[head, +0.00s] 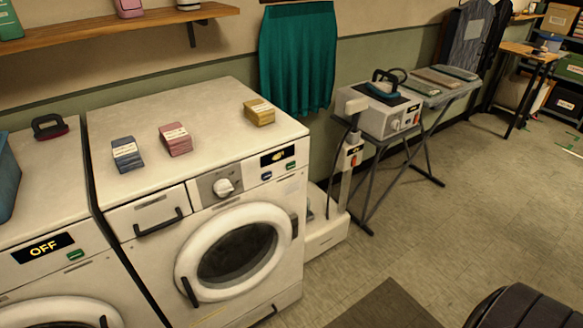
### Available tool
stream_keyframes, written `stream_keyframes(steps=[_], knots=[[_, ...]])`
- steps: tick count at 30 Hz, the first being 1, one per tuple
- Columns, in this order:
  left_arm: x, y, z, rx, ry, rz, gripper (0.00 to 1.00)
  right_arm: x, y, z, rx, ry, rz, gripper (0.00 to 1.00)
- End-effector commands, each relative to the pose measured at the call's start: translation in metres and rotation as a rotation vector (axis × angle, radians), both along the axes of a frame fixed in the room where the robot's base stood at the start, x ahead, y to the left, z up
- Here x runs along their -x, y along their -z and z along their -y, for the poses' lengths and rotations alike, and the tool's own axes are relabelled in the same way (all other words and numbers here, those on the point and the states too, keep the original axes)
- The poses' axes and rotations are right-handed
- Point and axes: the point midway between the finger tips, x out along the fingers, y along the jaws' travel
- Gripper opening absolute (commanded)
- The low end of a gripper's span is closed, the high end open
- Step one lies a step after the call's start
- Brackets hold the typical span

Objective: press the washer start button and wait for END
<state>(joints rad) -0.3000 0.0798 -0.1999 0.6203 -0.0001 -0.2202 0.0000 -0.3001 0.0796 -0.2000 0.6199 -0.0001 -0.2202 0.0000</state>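A white front-loading washer (150,235) stands at centre left, with a drawer, a knob (224,187) and a round door (237,254) that looks shut. Its small display (278,156) at the panel's right shows yellow characters too small to read. Below the display are a blue button (266,176) and a green button (290,165); I cannot read their labels. Behind the door glass it is dark. Neither of my grippers is in view, and nothing touches the panel.
Blue (126,153), pink (175,138) and yellow (259,111) packs sit on the washer. A second machine at left has a display (43,248) reading OFF. An ironing board (440,90) and steam station (388,118) stand to the right. The floor at right is mostly clear.

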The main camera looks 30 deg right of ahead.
Motion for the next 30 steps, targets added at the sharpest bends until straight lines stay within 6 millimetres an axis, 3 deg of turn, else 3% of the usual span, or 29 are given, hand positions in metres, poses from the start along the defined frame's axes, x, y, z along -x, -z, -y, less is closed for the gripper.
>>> stream_keyframes(steps=[23,30], knots=[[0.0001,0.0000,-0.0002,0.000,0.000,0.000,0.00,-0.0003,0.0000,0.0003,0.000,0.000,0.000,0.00],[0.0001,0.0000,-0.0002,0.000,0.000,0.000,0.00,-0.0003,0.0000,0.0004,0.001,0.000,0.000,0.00]])
